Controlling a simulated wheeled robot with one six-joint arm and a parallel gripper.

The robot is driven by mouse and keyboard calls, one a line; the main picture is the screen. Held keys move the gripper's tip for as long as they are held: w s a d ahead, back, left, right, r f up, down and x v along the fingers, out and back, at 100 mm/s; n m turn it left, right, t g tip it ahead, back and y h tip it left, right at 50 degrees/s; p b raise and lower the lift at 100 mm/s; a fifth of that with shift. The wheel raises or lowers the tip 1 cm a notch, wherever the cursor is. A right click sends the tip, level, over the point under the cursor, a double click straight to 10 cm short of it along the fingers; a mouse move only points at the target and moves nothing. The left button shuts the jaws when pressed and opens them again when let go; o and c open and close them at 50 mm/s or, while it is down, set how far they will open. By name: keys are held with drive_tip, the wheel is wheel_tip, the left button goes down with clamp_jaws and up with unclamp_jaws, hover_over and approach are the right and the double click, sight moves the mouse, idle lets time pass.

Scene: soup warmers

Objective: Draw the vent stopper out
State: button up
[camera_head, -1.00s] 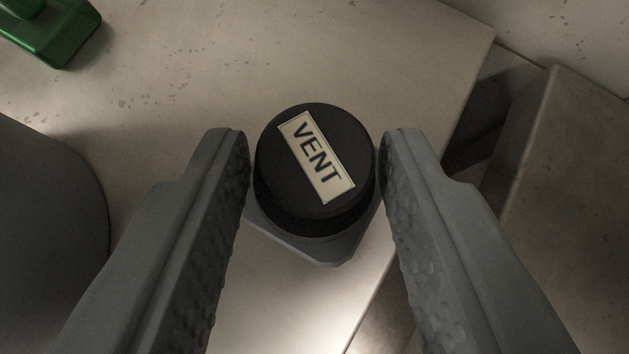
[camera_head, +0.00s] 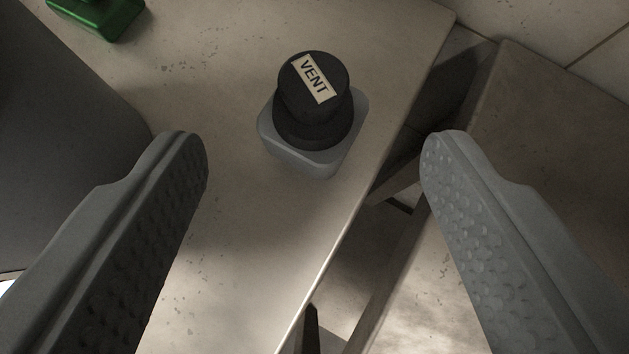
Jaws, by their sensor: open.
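The vent stopper (camera_head: 318,110) is a black round knob with a wider black lower part and a pale "VENT" label on top. It stands on a grey square base (camera_head: 302,164) with rounded corners, on the light worktop. My gripper (camera_head: 313,150) is wide open and empty. Its two grey textured fingers are apart from the stopper, one on each side in the picture, with the stopper ahead of and between them. How the stopper joins the base inside is hidden.
A green object (camera_head: 98,14) is at the top left. A large dark grey body (camera_head: 55,110) stands at the left. The worktop (camera_head: 215,260) ends in a diagonal edge right of the stopper, with a dark gap, then another brownish surface (camera_head: 570,140).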

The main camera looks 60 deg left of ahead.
drive_tip(key=v, duration=1.1)
drive_tip(key=shift+d, duration=0.15)
drive_tip(key=shift+s, duration=0.1)
drive_tip(key=s+d+r+m+t+h, duration=0.2)
drive_tip(key=s+r+m+t+h, duration=0.1)
drive_tip(key=s, duration=0.6)
drive_tip(key=s+d+r+m+t+h, duration=0.2)
drive_tip(key=s+r+m+t, duration=0.3)
drive_tip(key=s, duration=0.4)
drive_tip(key=s+d+r+m+t+h, duration=0.3)
drive_tip(key=s+r+m+t+h, duration=0.1)
drive_tip(key=s, duration=0.5)
drive_tip(key=shift+s+m+t, duration=0.4)
drive_tip(key=shift+r, duration=0.1)
